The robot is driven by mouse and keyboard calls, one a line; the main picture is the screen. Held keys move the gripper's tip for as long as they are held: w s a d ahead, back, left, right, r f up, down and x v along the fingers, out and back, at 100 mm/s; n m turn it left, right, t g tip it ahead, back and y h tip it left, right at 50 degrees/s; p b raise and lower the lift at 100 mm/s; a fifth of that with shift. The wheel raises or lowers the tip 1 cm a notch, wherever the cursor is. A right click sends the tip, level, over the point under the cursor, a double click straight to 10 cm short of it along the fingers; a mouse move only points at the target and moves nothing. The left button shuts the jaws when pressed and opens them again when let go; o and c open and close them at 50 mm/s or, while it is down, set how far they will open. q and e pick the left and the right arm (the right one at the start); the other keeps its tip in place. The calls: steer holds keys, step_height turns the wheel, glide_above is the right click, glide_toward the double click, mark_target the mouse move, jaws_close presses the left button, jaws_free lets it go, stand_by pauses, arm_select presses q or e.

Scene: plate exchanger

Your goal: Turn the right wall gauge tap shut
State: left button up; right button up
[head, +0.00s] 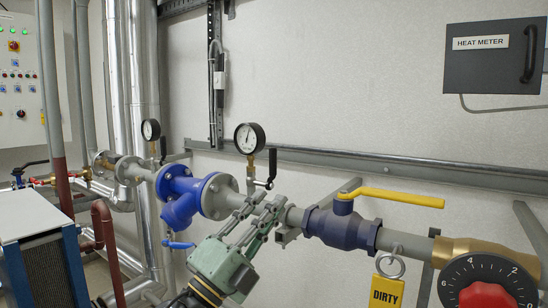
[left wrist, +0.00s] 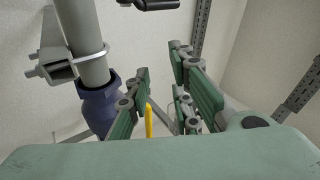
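The right wall gauge (head: 249,138) is a round white dial with a black rim, on a brass stem above the grey pipe. A black piece (left wrist: 157,4) at the top edge of the left wrist view may be this lever. My left gripper (head: 262,208) is open and empty, just below the lever and in front of the pipe. Its spread fingers also show in the left wrist view (left wrist: 168,95). My right gripper is not in view.
A left gauge (head: 151,130) stands farther left. Blue flanged strainer (head: 182,197) and a dark blue valve with yellow lever (head: 400,198) flank the gripper on the pipe. A grey rail (head: 370,157) runs along the wall.

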arm_select(q)
steer(key=s+d+r+m+g+h, duration=0.35)
steer(key=d+m+g, duration=0.3)
steer(key=m, duration=0.25)
steer(key=m+y, duration=0.8)
steer(key=y, duration=0.5)
glide_toward(270, 158)
steer(key=w+d, duration=0.1)
steer(key=w, duration=0.1)
steer(key=p+x, duration=0.3)
steer(key=x, duration=0.3)
steer(key=shift+s+d+f, duration=0.1)
steer(key=shift+d+f, duration=0.1)
steer(key=shift+f, duration=0.05)
steer(key=shift+w+d+f+p, duration=0.3)
steer(key=shift+w+p, duration=0.05)
steer(key=shift+p, duration=0.05)
steer(key=shift+w+f, duration=0.1)
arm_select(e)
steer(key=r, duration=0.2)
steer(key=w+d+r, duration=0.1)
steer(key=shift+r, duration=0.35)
